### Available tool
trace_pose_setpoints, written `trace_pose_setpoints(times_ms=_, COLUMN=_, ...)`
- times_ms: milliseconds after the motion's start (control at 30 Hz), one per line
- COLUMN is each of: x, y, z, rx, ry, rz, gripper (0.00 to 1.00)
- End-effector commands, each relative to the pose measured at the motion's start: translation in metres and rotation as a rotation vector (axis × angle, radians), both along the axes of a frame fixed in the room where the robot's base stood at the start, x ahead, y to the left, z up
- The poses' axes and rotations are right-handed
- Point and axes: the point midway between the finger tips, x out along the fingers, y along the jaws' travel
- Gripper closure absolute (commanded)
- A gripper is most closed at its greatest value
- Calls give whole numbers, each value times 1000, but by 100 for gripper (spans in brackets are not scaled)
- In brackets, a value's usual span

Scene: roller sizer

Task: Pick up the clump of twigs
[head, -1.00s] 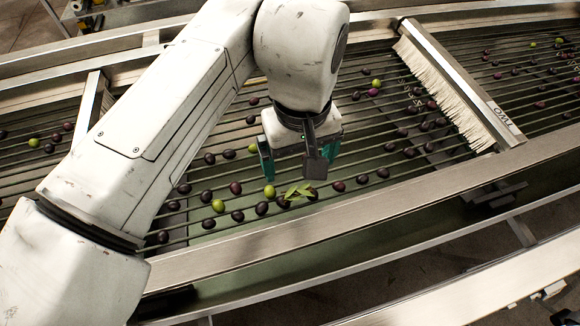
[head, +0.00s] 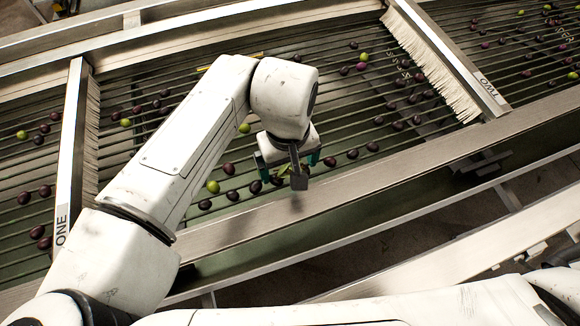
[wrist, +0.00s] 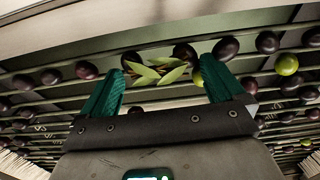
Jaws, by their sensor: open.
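The clump of twigs shows as a small bunch of pale green leaves (wrist: 160,73) in the wrist view, lying on the rollers among dark olives. In the head view only a bit of its green (head: 283,170) shows, mostly hidden behind my gripper (head: 288,163). My gripper's two teal fingers are open in the wrist view (wrist: 162,70), with the leaves framed between their tips. Nothing is held. I cannot tell how far the fingertips are above the clump.
Dark and green olives (head: 213,187) lie around the clump on the roller bars. Bristled bars labelled ONE (head: 70,165) and TWO (head: 440,55) cross the bed to either side. A metal rail (head: 350,178) runs along the near edge, close to my gripper.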

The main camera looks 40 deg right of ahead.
Motion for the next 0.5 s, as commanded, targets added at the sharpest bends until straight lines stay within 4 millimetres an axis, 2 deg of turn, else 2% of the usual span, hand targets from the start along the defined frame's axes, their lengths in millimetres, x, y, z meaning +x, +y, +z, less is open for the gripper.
trace_pose_setpoints(times_ms=233, x=0, y=0, z=-2, rx=0, ry=-1, rz=0, gripper=4)
trace_pose_setpoints(times_ms=500, x=0, y=0, z=-2, rx=0, ry=-1, rz=0, gripper=30)
